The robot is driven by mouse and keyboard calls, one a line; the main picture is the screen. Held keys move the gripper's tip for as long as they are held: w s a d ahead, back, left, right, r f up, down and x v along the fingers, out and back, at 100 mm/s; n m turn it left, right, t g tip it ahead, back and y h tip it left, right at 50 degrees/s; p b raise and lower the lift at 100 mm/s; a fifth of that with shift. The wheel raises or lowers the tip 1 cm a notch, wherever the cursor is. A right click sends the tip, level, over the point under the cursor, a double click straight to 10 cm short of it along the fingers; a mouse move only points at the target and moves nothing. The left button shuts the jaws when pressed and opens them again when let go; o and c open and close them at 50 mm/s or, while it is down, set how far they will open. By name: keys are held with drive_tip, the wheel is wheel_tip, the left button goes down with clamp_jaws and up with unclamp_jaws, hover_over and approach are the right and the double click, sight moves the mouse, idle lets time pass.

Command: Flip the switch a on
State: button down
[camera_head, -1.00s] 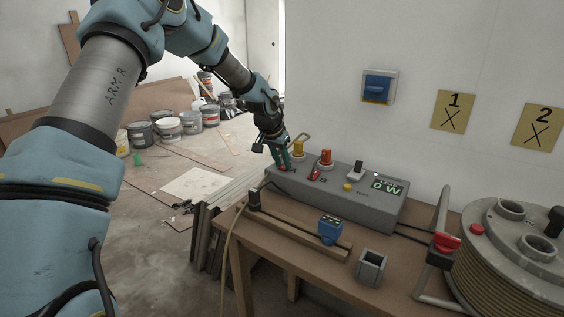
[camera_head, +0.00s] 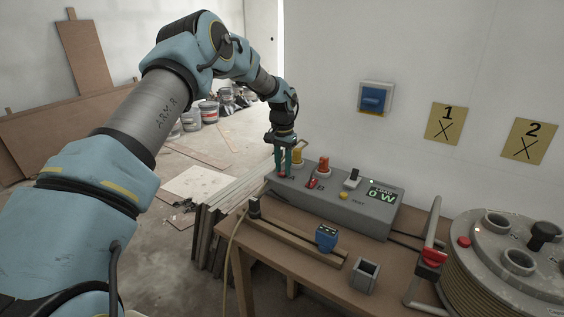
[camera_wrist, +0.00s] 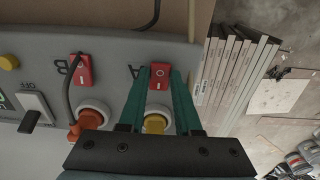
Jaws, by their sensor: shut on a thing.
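Switch A (camera_wrist: 160,75) is a small red rocker with white marks, beside the letter A on the grey control box (camera_head: 345,208). My gripper (camera_head: 283,172) points down at the box's left end. In the wrist view, its two green fingers (camera_wrist: 160,80) close in on both sides of switch A, shut on it. Which way the rocker is tipped I cannot tell. A second red rocker, switch B (camera_wrist: 81,70), shows also in the head view (camera_head: 312,183). The box's display (camera_head: 381,194) reads 0 W.
A yellow plug (camera_wrist: 155,123) sits close to the fingers, with an orange plug (camera_head: 323,166) beside it. A white lever switch (camera_head: 352,178) stands farther right. A blue block (camera_head: 327,238) on a rail and a cable drum (camera_head: 490,272) are on the table.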

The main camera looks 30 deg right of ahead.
sight(283, 173)
idle(0.4)
drive_tip(key=c, duration=0.6)
unclamp_jaws()
wheel_tip(283, 173, up, 11)
drive_tip(key=b, duration=0.3)
